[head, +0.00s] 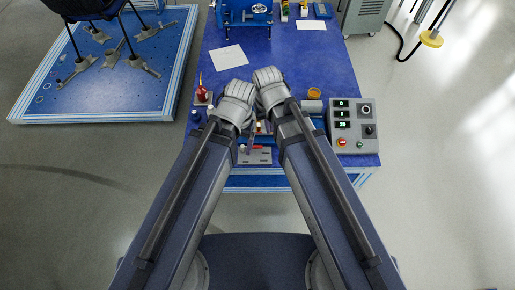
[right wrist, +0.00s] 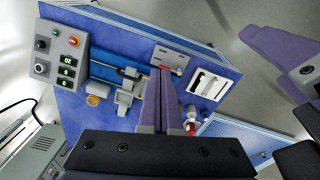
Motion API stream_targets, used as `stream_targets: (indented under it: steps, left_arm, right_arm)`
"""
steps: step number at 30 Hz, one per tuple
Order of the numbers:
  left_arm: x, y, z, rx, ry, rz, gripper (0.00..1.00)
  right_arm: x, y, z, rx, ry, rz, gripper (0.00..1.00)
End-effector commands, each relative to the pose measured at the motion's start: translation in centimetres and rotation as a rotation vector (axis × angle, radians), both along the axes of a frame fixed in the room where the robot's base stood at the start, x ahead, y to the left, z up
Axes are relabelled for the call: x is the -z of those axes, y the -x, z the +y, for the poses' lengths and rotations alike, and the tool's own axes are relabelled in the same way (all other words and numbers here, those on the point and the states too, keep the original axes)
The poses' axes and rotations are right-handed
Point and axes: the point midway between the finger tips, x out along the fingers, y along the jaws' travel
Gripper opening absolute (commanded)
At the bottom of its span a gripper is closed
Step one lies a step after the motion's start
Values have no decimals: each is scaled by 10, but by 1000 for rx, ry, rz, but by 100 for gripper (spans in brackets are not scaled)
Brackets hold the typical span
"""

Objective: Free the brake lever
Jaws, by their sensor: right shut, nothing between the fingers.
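A small red part (right wrist: 164,68), which may be the brake lever's end, shows by a grey slotted plate (right wrist: 172,56) in the right wrist view. In the head view the red part and the plate (head: 254,156) lie near the table's front edge, below my wrists. My right gripper (right wrist: 163,88) is shut and empty. Its fingertips appear close to the red part in the picture; I cannot tell whether they touch it. My left gripper's purple finger (right wrist: 270,45) shows at the right of the right wrist view. In the head view the arms cover much of the fixture.
A control box (head: 354,125) with green displays stands at the table's right. A red bottle (head: 202,94) stands at the left. An orange round piece (head: 314,93) lies behind the fixture. The blue table (head: 310,60) has clear room farther back. A chair stands on a platform (head: 90,100) at left.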

Motion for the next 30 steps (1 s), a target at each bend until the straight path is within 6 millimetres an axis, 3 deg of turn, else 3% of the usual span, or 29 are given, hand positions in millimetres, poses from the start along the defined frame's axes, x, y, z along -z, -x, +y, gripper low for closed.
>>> stream_targets:
  steps: [1, 3, 30]
  left_arm:
    - [28, 0, 0, 0, 0, 0, 84]
    - [46, 0, 0, 0, 0, 0, 84]
    - [274, 0, -1, 0, 0, 0, 84]
  right_arm:
    - [28, -9, 2, 10, -4, -9, 0]
    - [46, -19, 5, 23, -9, -25, 0]
    - [267, -137, 33, 186, -97, -208, 0]
